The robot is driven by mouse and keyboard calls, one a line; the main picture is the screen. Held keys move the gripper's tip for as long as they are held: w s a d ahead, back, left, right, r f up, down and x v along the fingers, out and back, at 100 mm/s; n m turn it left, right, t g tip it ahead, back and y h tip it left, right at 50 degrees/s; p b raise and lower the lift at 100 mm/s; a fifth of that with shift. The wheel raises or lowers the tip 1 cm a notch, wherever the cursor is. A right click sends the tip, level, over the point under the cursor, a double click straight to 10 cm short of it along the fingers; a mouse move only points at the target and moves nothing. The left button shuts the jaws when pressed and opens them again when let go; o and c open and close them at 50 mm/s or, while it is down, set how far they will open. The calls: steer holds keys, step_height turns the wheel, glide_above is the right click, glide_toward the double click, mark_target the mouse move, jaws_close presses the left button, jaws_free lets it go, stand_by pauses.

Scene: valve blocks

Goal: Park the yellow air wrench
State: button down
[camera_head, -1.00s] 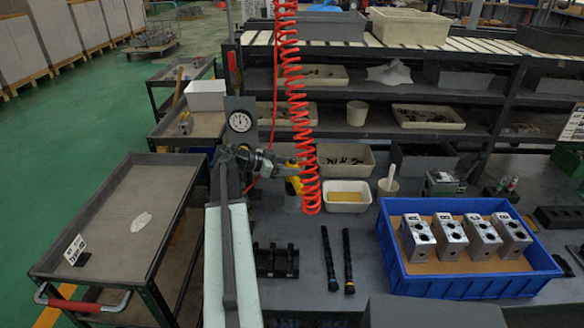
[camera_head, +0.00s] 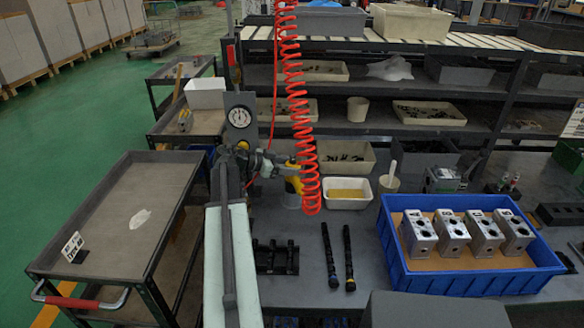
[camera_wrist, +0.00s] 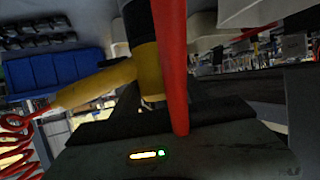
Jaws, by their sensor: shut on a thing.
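The yellow air wrench (camera_head: 294,186) is in the head view, partly behind the lower end of a red coiled hose. My gripper (camera_head: 285,171) is at the wrench, above the grey bench; its fingertips are hard to make out. In the wrist view the yellow wrench (camera_wrist: 100,84) fills the upper middle, with a dark band at its top and a red hose (camera_wrist: 172,60) running down in front of it. My gripper is shut on the wrench. A pale round shape (camera_head: 292,202) shows just below the wrench; I cannot tell whether they touch.
The red coiled hose (camera_head: 298,90) hangs from above. A dial gauge (camera_head: 239,117) stands left of the wrench. A white tray (camera_head: 347,203), two black rods (camera_head: 329,257) and a blue bin (camera_head: 465,284) with metal blocks are on the bench. A cart (camera_head: 105,235) stands left.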

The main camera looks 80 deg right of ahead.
steer(key=c, duration=0.5)
jaws_free()
steer(key=p+v, duration=0.2)
steer(key=v, duration=0.5)
steer(key=shift+s+r+p, duration=0.1)
steer(key=shift+r+p, duration=0.05)
steer(key=shift+p, duration=0.25)
steer(key=shift+w+a, duration=0.25)
steer(key=shift+w, duration=0.15)
steer(key=shift+r, duration=0.15)
